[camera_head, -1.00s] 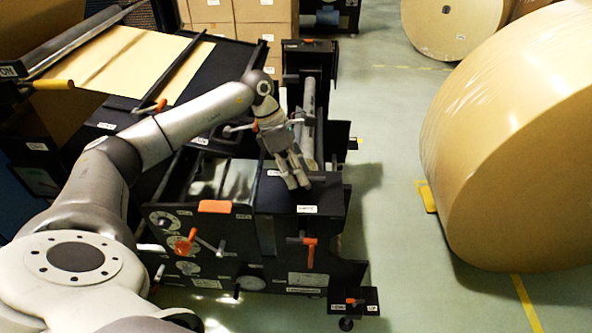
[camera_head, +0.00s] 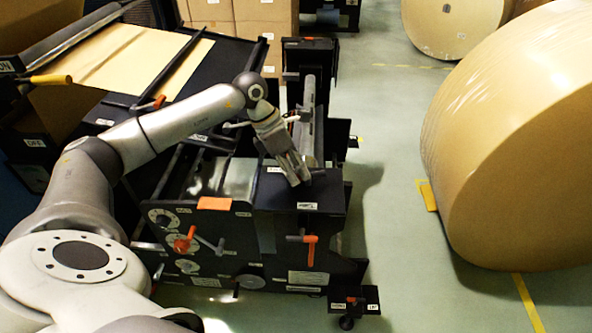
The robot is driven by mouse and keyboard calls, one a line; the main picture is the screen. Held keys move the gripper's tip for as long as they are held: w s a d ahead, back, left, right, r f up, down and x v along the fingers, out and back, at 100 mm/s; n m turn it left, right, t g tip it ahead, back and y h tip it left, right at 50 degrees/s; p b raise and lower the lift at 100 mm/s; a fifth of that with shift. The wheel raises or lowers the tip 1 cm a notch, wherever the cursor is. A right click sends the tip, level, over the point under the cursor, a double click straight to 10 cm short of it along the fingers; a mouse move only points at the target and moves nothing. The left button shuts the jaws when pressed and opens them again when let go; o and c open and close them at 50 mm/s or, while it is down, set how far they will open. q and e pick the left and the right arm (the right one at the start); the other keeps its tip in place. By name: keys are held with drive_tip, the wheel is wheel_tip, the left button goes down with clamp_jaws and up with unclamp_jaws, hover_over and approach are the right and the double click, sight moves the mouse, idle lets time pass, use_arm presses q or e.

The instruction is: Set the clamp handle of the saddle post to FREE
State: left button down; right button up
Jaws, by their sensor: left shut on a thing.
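The saddle post's black block (camera_head: 325,195) stands at the near right end of the black machine. Its top bears white labels, one near the front edge (camera_head: 307,206) and one toward the back; I cannot read them. My left gripper (camera_head: 299,180) comes down from the upper left onto this top, its fingers closed together. It is shut on a small part there, apparently the clamp handle, which the fingers almost wholly hide. I cannot tell which setting the handle points to. My right gripper is out of view.
An orange-ended lever (camera_head: 311,250) hangs on the block's front face. Another orange handle (camera_head: 184,243) sits on the machine's front panel, left. A grey bar (camera_head: 309,110) runs behind the gripper. A large kraft roll (camera_head: 510,150) stands right, with clear floor between.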

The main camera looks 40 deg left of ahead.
use_arm(q)
drive_tip(key=n, duration=0.1)
drive_tip(key=n+t+b, duration=0.1)
drive_tip(key=n, duration=0.1)
drive_tip(key=shift+s+d+f+n+y+b, duration=0.15)
drive_tip(key=shift+s+d+n+y+b, duration=0.2)
drive_tip(key=shift+d+n+y+b, duration=0.05)
drive_tip(key=n+b, duration=0.1)
drive_tip(key=n, duration=0.1)
drive_tip(key=d+n+t+y+b, duration=0.1)
drive_tip(key=n+b, duration=0.1)
drive_tip(key=shift+s+d+n+t+y, duration=0.1)
drive_tip(key=shift+s+n+t+y, duration=0.1)
drive_tip(key=shift+n+t+y, duration=0.1)
drive_tip(key=n+b, duration=0.1)
drive_tip(key=d+n+y+b, duration=0.1)
drive_tip(key=n, duration=0.1)
drive_tip(key=shift+t, duration=0.3)
drive_tip(key=shift+w+d+n+y+b, duration=0.15)
drive_tip(key=shift+n+y+b, duration=0.25)
drive_tip(key=shift+n, duration=0.45)
drive_tip(key=shift+s+d+n+y+b, duration=0.15)
drive_tip(key=shift+n+y+b, duration=0.25)
drive_tip(key=shift+n, duration=0.45)
drive_tip(key=shift+w, duration=0.15)
drive_tip(key=c, duration=1.4)
unclamp_jaws()
drive_tip(key=shift+r, duration=0.2)
